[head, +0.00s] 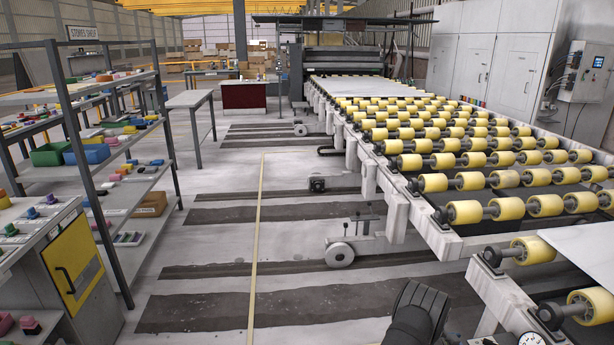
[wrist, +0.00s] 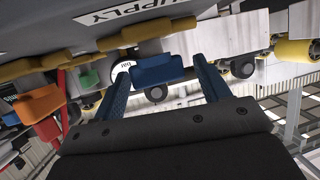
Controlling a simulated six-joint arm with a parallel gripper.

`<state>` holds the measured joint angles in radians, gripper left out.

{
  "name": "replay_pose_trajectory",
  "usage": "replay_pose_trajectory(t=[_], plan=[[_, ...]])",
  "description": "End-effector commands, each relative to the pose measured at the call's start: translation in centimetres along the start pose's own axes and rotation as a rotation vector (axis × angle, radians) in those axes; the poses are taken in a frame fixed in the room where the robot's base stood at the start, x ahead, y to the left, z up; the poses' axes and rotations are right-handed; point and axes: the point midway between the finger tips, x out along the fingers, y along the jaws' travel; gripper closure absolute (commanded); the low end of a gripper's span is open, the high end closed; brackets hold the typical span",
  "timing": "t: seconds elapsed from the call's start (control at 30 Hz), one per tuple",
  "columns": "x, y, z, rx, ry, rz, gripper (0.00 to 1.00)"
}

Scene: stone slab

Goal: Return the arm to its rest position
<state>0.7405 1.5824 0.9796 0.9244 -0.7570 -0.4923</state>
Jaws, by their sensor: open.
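My gripper (wrist: 161,66) shows in the wrist view with its two blue fingers spread wide. A blue block-like thing (wrist: 157,70) shows between the fingertips, with gaps on both sides; I cannot tell how far beyond them it lies. In the head view only a dark part of my arm (head: 418,312) shows at the bottom edge, right of centre. The fingers are out of that view.
A roller conveyor (head: 440,182) with yellow rollers runs along the right. Shelves (head: 125,195) with small coloured items and a yellow-fronted cabinet (head: 75,262) stand at the left. Floor between is mostly open. An orange thing (wrist: 38,101) is at the wrist view's left.

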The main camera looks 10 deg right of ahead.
Motion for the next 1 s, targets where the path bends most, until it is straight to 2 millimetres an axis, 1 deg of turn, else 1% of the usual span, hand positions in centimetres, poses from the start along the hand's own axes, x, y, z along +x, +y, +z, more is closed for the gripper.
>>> replay_pose_trajectory(t=[1.0], plan=[[0.04, 0.14, 0.02, -0.149, -0.001, -0.357, 0.31]])
